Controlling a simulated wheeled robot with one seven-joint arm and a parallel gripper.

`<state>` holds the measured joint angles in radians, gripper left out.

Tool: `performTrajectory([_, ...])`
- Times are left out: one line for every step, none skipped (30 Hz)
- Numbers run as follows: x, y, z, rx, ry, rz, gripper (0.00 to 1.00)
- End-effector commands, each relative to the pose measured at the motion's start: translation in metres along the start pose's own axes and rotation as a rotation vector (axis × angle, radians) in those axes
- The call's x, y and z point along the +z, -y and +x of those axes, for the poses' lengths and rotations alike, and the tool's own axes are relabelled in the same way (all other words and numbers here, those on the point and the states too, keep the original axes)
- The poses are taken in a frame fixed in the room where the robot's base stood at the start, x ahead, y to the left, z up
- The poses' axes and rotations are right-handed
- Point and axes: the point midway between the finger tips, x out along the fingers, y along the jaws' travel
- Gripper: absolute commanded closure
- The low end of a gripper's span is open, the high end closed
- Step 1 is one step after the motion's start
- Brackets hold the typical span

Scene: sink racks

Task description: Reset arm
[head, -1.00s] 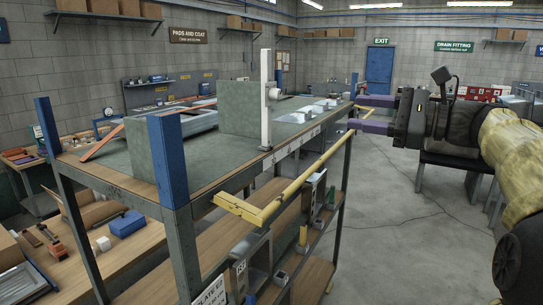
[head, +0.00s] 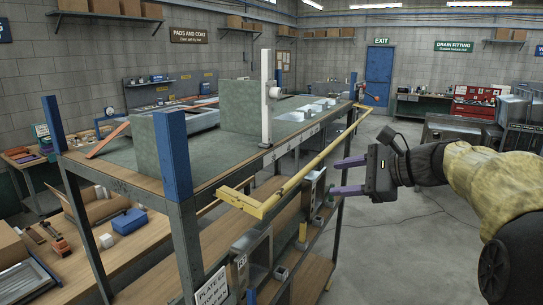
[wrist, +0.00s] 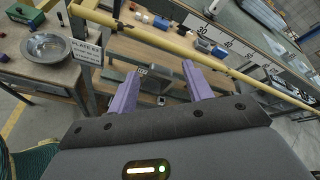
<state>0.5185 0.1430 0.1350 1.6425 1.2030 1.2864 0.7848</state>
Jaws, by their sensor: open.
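My gripper (head: 350,176) is at the right of the rack in the head view, its two purple fingers pointing left toward the rack's side. The fingers are apart with nothing between them. It is just below the level of the yellow rail (head: 300,175) and looks clear of it, though the exact distance is hard to tell. In the wrist view, the purple fingers (wrist: 160,92) are spread, with the yellow rail (wrist: 190,50) crossing beyond them. My arm reaches in from the right edge in the head view.
The metal rack (head: 186,240) with blue corner posts (head: 172,160) carries grey slabs (head: 240,105) and a white upright (head: 266,95). A metal bowl (wrist: 47,47) sits on a bench in the wrist view. Open floor (head: 390,260) lies right of the rack.

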Motion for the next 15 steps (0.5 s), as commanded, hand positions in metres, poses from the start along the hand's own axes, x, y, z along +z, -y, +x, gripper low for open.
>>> performTrajectory([-0.011, -0.016, 0.011, 0.038, -0.044, -0.022, 0.5])
performTrajectory([-0.019, -0.028, 0.017, 0.066, -0.078, -0.043, 0.5])
performTrajectory([-0.031, -0.044, 0.025, 0.107, -0.126, -0.076, 0.5])
performTrajectory([-0.041, -0.058, 0.031, 0.142, -0.164, -0.106, 0.5])
performTrajectory([-0.051, -0.073, 0.036, 0.181, -0.203, -0.141, 0.5])
performTrajectory([-0.064, -0.093, 0.041, 0.237, -0.253, -0.194, 0.5])
performTrajectory([-0.073, -0.109, 0.044, 0.281, -0.288, -0.238, 0.5])
performTrajectory([-0.082, -0.125, 0.047, 0.329, -0.321, -0.286, 0.5])
performTrajectory([-0.094, -0.146, 0.049, 0.394, -0.362, -0.356, 0.5])
performTrajectory([-0.102, -0.162, 0.049, 0.443, -0.388, -0.41, 0.5])
performTrajectory([-0.11, -0.177, 0.049, 0.494, -0.412, -0.469, 0.5])
performTrajectory([-0.12, -0.197, 0.048, 0.562, -0.437, -0.552, 0.5])
performTrajectory([-0.127, -0.211, 0.046, 0.614, -0.451, -0.616, 0.5])
performTrajectory([-0.133, -0.225, 0.045, 0.665, -0.462, -0.683, 0.5])
performTrajectory([-0.14, -0.242, 0.042, 0.733, -0.471, -0.775, 0.5])
